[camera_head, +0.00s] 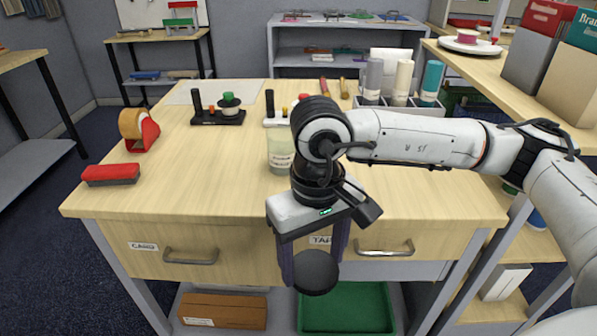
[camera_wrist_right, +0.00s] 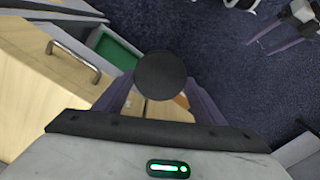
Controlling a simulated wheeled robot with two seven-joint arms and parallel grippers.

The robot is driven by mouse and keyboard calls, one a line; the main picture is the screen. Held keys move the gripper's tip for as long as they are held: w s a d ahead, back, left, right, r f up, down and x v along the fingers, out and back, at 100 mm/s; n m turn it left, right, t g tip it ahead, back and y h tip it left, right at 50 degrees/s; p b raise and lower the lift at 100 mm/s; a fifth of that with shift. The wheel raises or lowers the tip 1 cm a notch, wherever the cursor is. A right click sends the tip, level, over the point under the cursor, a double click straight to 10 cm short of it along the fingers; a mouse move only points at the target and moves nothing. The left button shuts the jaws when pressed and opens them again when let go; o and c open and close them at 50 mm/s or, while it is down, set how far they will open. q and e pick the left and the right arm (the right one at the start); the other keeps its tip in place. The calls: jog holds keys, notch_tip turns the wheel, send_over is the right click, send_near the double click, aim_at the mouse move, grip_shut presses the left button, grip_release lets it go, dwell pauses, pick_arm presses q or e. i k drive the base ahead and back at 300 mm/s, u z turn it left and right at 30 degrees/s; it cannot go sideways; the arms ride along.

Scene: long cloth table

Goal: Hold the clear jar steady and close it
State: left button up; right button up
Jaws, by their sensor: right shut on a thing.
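The clear jar (camera_head: 281,153) stands upright on the wooden table, behind my right arm in the head view. It has a pale label, and my arm covers its right side and part of its top. My right gripper (camera_head: 313,258) points down in front of the table's drawers. It is shut on a round black lid (camera_head: 316,276), which hangs between its fingers, clear of the table and apart from the jar. The lid also shows in the right wrist view (camera_wrist_right: 160,75).
A red tape dispenser (camera_head: 140,130) and a red block (camera_head: 111,174) are at the table's left. Drawer handles (camera_head: 190,257) jut out in front.

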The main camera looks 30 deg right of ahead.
aim_at(281, 151)
jog(key=k, duration=1.35)
jog(key=z, duration=0.65)
jog(key=i, duration=1.25)
jog(key=u, duration=0.2)
